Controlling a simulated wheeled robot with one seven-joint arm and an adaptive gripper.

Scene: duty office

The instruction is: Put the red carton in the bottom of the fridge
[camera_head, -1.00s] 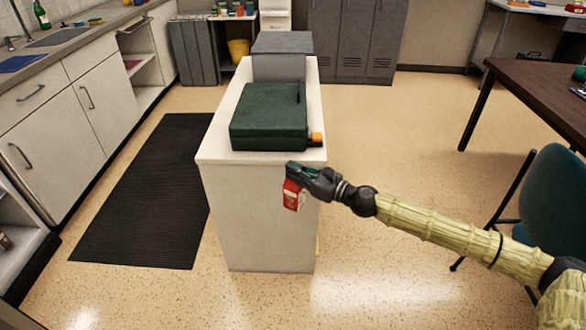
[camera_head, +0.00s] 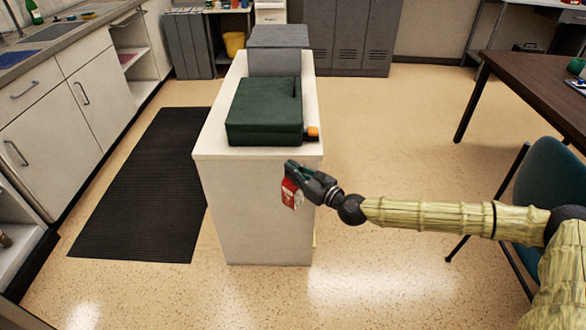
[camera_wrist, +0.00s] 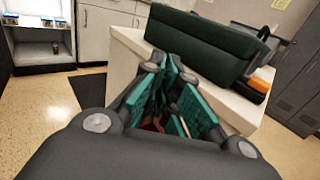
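The red carton (camera_head: 291,193) hangs in my gripper (camera_head: 290,170), in front of the white cabinet's near end and below its top. It has a pale patch on its face. My gripper is shut on its upper part. In the wrist view, the teal finger pads of my gripper (camera_wrist: 168,105) fill the middle, and only a dark reddish bit of carton shows between them. No fridge can be made out for certain. A white open compartment with a shelf (camera_wrist: 38,38) stands at the upper left of the wrist view; I cannot tell whether it is the fridge.
A dark green case (camera_head: 265,112) and an orange-ended item (camera_head: 312,133) lie on the white cabinet (camera_head: 258,205). A black mat (camera_head: 145,190) lies left of it, before the counter drawers (camera_head: 40,115). A dark table (camera_head: 525,90) and teal chair (camera_head: 555,180) stand right. Floor between is clear.

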